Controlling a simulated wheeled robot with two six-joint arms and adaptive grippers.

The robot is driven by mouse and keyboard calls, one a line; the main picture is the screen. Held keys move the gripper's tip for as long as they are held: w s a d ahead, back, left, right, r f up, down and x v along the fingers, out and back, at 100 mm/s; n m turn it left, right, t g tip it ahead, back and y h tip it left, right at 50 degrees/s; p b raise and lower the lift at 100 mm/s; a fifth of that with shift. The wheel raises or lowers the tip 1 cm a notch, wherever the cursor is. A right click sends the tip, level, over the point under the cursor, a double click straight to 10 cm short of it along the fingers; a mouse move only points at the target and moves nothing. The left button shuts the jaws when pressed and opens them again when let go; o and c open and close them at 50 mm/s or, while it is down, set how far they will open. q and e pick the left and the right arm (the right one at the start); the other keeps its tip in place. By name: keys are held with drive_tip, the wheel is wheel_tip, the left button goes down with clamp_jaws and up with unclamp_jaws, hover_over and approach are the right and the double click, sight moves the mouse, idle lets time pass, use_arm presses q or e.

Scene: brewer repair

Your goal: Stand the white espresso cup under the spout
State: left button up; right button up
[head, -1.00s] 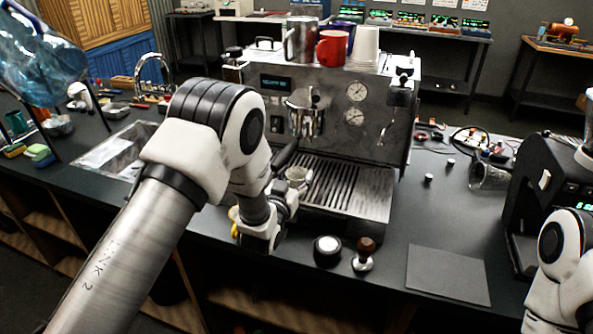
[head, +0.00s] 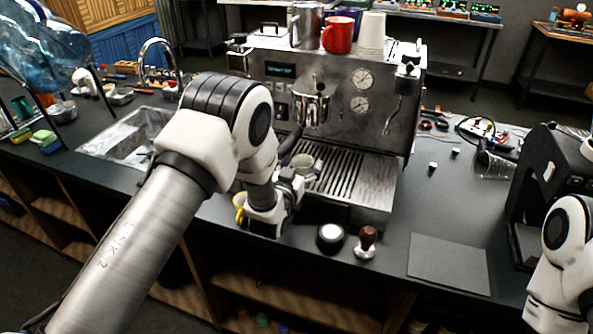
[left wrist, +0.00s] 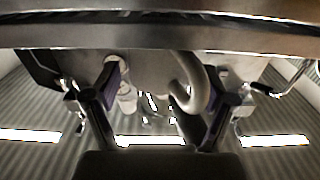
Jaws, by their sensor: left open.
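The white espresso cup (head: 304,163) is at the left end of the espresso machine's drip tray (head: 350,180), partly hidden by my left gripper. My left gripper (head: 297,178) is open right beside the cup, low at the tray's front left. The head view does not show clearly whether its fingers touch the cup. The left wrist view shows the two spread fingers (left wrist: 160,100) with purple pads; a pale curved part (left wrist: 192,88) lies between them. The spout area under the group head (head: 313,103) is above and behind the cup. My right gripper is out of view.
A yellow object (head: 240,207) is left of my gripper. A red mug (head: 338,34) and stacked white cups (head: 371,33) sit on the machine. The grey mat (head: 448,262) is bare.

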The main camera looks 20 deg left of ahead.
use_arm(q)
drive_tip(key=s+b, duration=0.3)
drive_tip(key=s, duration=0.8)
drive_tip(key=shift+a+b, duration=0.2)
drive_tip(key=shift+b, duration=0.2)
drive_tip(key=shift+s, duration=0.4)
drive_tip(key=c, duration=0.4)
drive_tip(key=f+m+g, duration=0.1)
drive_tip(key=f, duration=0.1)
drive_tip(key=d+f+m+g+h, duration=0.1)
drive_tip(key=f+m+g, duration=0.1)
drive_tip(key=s+f+m+g+h, duration=0.1)
drive_tip(key=f, duration=0.1)
drive_tip(key=shift+d+f+g, duration=0.25)
drive_tip(key=shift+d+g, duration=0.05)
drive_tip(key=shift+g, duration=0.1)
drive_tip(key=c, duration=0.4)
drive_tip(key=shift+w+a+r+m+g+h, duration=0.1)
drive_tip(key=shift+a+r+m+g+h, duration=0.4)
drive_tip(key=shift+a+m+g, duration=0.4)
drive_tip(key=w+a+r+t, duration=0.2)
drive_tip(key=a+r, duration=0.2)
drive_tip(key=r, duration=0.4)
drive_tip(key=shift+h, duration=0.3)
drive_tip(key=p+x, duration=0.2)
drive_tip(key=x, duration=0.5)
drive_tip(key=shift+s+d+f, duration=0.1)
drive_tip(key=shift+s+d, duration=0.05)
drive_tip(key=shift+w+f, duration=0.2)
drive_tip(key=shift+w, duration=0.05)
